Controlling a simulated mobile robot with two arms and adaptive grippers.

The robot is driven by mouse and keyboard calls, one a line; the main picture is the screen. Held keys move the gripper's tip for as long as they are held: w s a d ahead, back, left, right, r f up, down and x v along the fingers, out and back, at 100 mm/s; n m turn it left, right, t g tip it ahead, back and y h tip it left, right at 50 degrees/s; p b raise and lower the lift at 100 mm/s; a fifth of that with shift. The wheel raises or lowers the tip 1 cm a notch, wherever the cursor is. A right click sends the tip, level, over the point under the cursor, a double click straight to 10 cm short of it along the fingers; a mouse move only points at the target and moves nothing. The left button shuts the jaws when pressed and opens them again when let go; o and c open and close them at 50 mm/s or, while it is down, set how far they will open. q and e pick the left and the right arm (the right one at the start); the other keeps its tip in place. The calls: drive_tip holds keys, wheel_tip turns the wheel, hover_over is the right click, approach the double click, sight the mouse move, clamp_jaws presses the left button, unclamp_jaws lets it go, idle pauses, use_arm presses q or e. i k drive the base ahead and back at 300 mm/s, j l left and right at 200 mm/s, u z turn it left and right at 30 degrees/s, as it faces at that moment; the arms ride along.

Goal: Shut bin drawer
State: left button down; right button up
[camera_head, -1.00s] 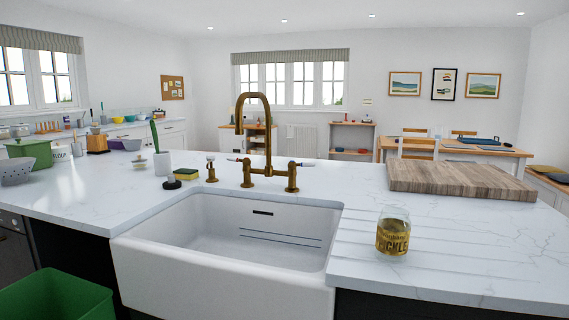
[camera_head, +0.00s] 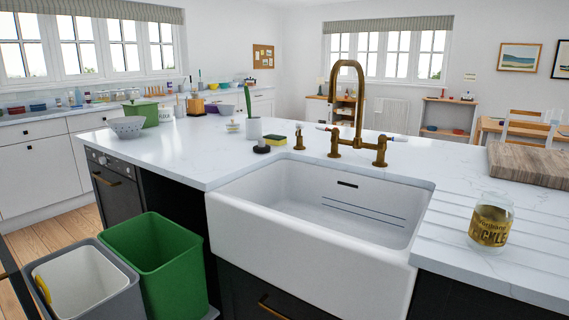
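The bin drawer is pulled out at the lower left, below the counter and left of the sink. It holds a green bin (camera_head: 153,262) and a grey bin (camera_head: 92,285) with a pale inner liner and something yellow in it. A small grey part of the drawer (camera_head: 211,313) shows beside the green bin's base. Neither of my grippers is in view.
A white sink (camera_head: 310,250) fronts the marble counter (camera_head: 210,160), with dark cabinets below. A pickle jar (camera_head: 491,222) stands right of the sink. Wooden floor (camera_head: 45,235) is free behind the bins, between the island and the white cabinets (camera_head: 35,165).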

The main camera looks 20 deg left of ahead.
sight(162, 261)
drive_tip(key=u, duration=0.4)
drive_tip(key=k+j+u, duration=0.1)
drive_tip(key=u, duration=0.3)
drive_tip(key=k+j+u, duration=0.1)
drive_tip(key=u, duration=0.3)
drive_tip(key=j+u, duration=0.1)
drive_tip(key=u, duration=0.3)
drive_tip(key=j+u, duration=0.1)
drive_tip(key=u, duration=0.3)
drive_tip(key=k+j, duration=0.05)
